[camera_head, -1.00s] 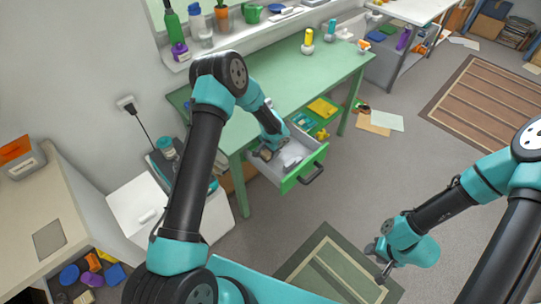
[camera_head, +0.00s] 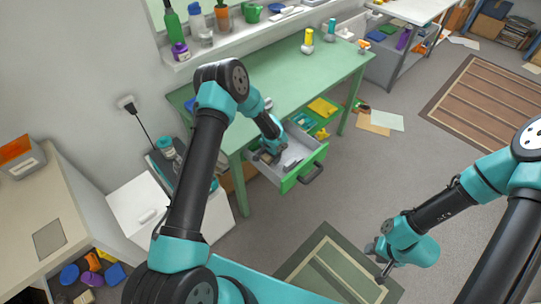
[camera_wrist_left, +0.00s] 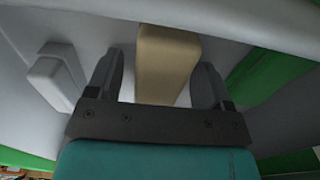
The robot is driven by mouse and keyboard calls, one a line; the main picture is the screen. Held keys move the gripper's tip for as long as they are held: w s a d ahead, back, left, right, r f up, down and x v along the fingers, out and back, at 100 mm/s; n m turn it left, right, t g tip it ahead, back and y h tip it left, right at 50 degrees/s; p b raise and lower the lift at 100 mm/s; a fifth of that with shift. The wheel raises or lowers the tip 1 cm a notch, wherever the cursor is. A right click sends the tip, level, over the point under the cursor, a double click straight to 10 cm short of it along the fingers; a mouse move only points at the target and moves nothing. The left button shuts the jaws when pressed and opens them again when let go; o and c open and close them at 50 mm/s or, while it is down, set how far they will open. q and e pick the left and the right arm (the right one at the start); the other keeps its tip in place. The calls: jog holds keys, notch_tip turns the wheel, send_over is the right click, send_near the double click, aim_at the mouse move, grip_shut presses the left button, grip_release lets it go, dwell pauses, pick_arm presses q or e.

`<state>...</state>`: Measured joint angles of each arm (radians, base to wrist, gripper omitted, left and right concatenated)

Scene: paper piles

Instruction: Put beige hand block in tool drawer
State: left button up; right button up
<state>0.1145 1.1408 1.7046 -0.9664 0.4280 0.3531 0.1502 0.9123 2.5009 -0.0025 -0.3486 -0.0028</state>
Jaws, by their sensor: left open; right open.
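The beige hand block (camera_wrist_left: 165,60) lies in the drawer, between the two fingers of my left gripper (camera_wrist_left: 162,80) in the left wrist view. The fingers are spread, with gaps visible between them and the block. The tool drawer (camera_head: 304,170) has a green front with a dark handle and is pulled out from under the green table. In the head view my left gripper (camera_head: 266,155) is down inside the drawer, and the block is hard to make out beside it. My right gripper (camera_head: 379,264) is open and empty above the floor, away from the drawer.
A pale grey-white item (camera_wrist_left: 55,77) lies in the drawer beside the left finger. The green tabletop (camera_head: 285,90) is above and behind the drawer. A green tray with yellow and teal items (camera_head: 322,108) sits beyond it.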

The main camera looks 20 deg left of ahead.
pick_arm(q)
notch_tip(320, 180, up, 12)
jog(key=shift+r, duration=0.2)
dwell(0.6)
dwell(0.3)
